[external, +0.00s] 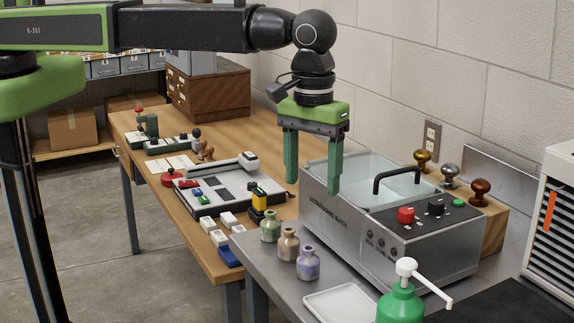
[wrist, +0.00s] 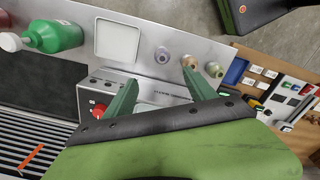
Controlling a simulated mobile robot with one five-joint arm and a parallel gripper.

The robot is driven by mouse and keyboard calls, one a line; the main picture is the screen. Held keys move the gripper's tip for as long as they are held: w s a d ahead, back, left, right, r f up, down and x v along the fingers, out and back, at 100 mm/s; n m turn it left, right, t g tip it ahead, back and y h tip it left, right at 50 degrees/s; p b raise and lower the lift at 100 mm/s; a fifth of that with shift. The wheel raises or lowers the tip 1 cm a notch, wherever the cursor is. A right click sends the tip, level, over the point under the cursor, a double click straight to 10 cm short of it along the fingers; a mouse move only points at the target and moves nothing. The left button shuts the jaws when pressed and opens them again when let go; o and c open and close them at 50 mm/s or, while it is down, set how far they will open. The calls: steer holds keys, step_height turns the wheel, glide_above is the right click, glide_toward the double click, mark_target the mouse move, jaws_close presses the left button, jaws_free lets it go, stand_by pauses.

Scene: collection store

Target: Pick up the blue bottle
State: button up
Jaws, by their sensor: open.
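The blue bottle (external: 308,264) is a small, round-bodied glass bottle with a violet-blue tint. It stands upright on the grey metal bench, at the near end of a row of three. In the wrist view the blue bottle (wrist: 162,56) shows from above, just beyond the fingertips. My gripper (external: 313,187) points down with its two green fingers apart and nothing between them.
A tan bottle (external: 288,244) and a green bottle (external: 270,226) stand beside the blue one. The ultrasonic bath (external: 345,222) is close behind. A white tray (external: 340,303) and a green pump bottle (external: 400,303) are nearer the camera. A wooden table (external: 222,262) holds tools.

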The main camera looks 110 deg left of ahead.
mark_target(308, 248)
step_height(308, 248, down, 13)
steer(key=b, duration=1.3)
steer(key=shift+a+r, duration=0.1)
steer(key=shift+r, duration=0.2)
steer(key=f+b, duration=0.5)
steer(key=shift+s+f, duration=0.15)
steer(key=shift+s, duration=0.1)
jaws_close()
